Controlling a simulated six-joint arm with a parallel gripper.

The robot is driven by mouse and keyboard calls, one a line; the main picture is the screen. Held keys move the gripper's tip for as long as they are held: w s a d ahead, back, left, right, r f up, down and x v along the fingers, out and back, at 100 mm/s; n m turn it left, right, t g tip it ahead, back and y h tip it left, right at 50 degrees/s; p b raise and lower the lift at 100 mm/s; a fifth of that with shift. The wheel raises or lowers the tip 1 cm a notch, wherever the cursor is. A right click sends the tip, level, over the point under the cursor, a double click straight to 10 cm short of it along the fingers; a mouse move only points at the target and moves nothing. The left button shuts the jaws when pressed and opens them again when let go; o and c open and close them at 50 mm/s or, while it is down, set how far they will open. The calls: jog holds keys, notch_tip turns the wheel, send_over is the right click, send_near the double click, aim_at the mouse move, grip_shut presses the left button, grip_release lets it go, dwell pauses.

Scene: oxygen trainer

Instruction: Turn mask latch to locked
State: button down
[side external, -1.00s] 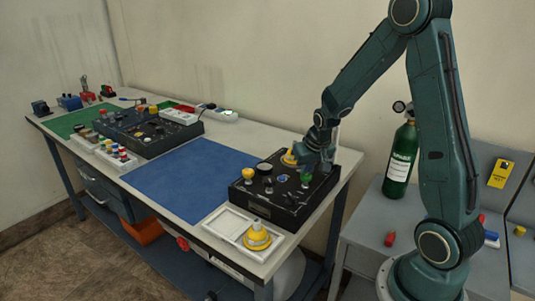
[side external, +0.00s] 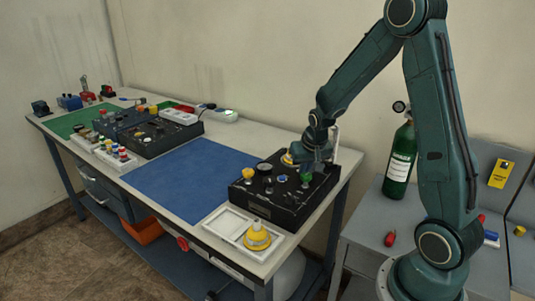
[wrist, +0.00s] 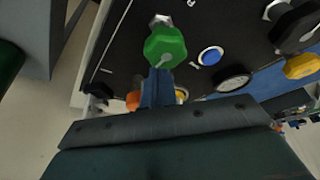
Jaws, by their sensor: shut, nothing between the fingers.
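The black trainer panel (side external: 262,200) sits at the right end of the bench. My gripper (side external: 312,160) is over its far right part, pointing down, and is shut with nothing held. In the wrist view my gripper's blue fingers (wrist: 158,88) show just below a green knob (wrist: 165,47) and partly overlap it; I cannot tell whether they touch. The green knob also shows in the side view (side external: 306,178). Orange (wrist: 133,101) and yellow (wrist: 181,94) parts show beside the fingers, partly hidden. I cannot tell which part is the mask latch.
A blue button (wrist: 210,56), a round gauge (wrist: 232,80) and a yellow knob (wrist: 300,66) stand on the panel near my gripper. A white tray (side external: 222,222) with a yellow mask-like piece (side external: 257,237) lies in front. The blue mat (side external: 190,178) is clear.

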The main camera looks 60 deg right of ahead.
aim_at(296, 171)
jog(key=shift+w, duration=0.1)
jog(key=shift+w+m+g+h, duration=0.3)
jog(key=shift+w+m, duration=0.15)
jog(key=shift+m, duration=0.75)
jog(key=m, duration=0.1)
jog(key=w+m+g, duration=0.1)
jog(key=m, duration=0.1)
jog(key=shift+w+d+m+h, duration=0.2)
jog(key=shift+d+m+h, duration=0.1)
jog(key=shift+h, duration=0.1)
jog(key=m+g, duration=0.1)
jog(key=m, duration=0.1)
jog(key=w+d+m+g, duration=0.1)
jog(key=m, duration=0.2)
jog(key=shift+w+d, duration=0.3)
jog(key=shift+d, duration=0.2)
jog(key=shift+r, duration=0.15)
